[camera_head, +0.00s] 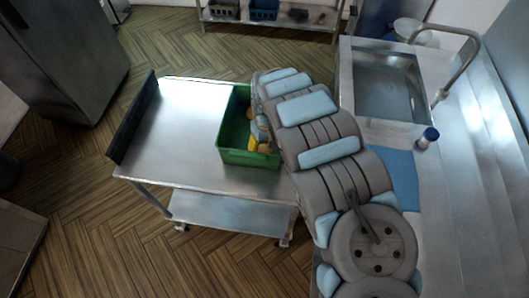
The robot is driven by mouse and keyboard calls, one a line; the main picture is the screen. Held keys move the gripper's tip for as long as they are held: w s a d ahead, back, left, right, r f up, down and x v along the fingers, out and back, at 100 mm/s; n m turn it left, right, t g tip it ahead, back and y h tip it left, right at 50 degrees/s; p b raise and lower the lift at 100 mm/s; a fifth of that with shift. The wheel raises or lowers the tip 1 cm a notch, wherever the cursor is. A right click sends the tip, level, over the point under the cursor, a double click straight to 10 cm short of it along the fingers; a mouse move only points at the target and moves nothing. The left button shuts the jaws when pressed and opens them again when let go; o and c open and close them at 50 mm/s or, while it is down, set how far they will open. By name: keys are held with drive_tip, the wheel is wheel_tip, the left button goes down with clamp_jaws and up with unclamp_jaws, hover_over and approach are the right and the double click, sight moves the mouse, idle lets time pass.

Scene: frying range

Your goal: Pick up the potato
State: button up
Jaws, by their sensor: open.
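A green crate (222,137) stands on the steel table, at its right end. Small yellow shapes (254,146) show inside it, close to my arm's end; they are too small for me to tell whether one is the potato. My gripper (260,134) is over or inside the right part of the crate, mostly hidden by my own arm. Its jaws are open. I cannot tell whether it touches anything.
The steel table (183,130) is bare left of the crate, with a dark upright edge (133,117) at its left end. A sink (388,85) with a curved tap (462,70) and a blue-capped container (428,138) are on the right counter.

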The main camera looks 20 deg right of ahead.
sight(265, 149)
drive_tip(key=shift+w+f+p, duration=0.1)
drive_tip(key=shift+f+p, duration=0.35)
drive_tip(key=shift+f, duration=2.35)
drive_tip(key=c, duration=1)
